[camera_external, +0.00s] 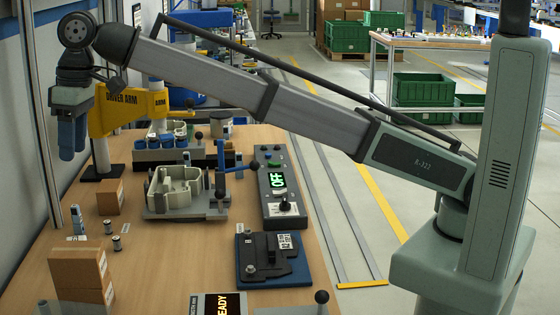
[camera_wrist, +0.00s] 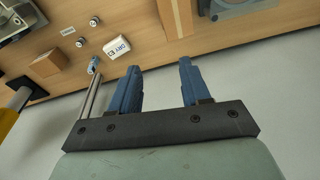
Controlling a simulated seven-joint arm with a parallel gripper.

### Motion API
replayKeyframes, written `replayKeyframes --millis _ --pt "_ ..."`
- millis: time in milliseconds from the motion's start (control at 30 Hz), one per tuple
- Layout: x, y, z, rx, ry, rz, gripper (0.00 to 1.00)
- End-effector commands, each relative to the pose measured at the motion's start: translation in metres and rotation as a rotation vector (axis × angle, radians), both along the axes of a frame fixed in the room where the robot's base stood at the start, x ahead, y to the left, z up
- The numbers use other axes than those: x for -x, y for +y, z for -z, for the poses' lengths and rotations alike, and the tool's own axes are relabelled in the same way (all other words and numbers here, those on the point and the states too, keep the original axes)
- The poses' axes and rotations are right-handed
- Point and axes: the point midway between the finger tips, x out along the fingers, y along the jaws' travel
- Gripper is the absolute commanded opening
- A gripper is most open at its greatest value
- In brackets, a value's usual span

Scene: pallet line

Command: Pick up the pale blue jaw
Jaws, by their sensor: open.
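My gripper (camera_external: 70,154) hangs at the upper left in the external view, high above the left edge of the wooden bench. In the wrist view my gripper (camera_wrist: 159,68) shows two blue fingers spread apart with nothing between them. A small pale blue upright piece (camera_external: 75,219) stands near the bench's left edge, below my gripper. It looks like the pale blue jaw, but it is too small to be sure. It also shows in the wrist view (camera_wrist: 93,65), left of the fingers, close to the bench edge. My gripper is well apart from it.
Two small metal spools (camera_external: 116,242) and cardboard boxes (camera_external: 78,272) stand near the piece. A metal post (camera_external: 44,120) rises at the bench's left edge. A yellow arm (camera_external: 130,108) is behind my gripper. A pale housing in a fixture (camera_external: 178,188) and a control box (camera_external: 284,185) stand farther right.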

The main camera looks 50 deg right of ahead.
Motion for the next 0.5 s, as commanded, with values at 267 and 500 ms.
replayKeyframes --millis 267,500 --pt "-0.058 -0.081 0.01 -0.125 0.08 0.316 0.47" --pt "-0.109 -0.169 0.016 -0.272 0.187 0.671 0.47"
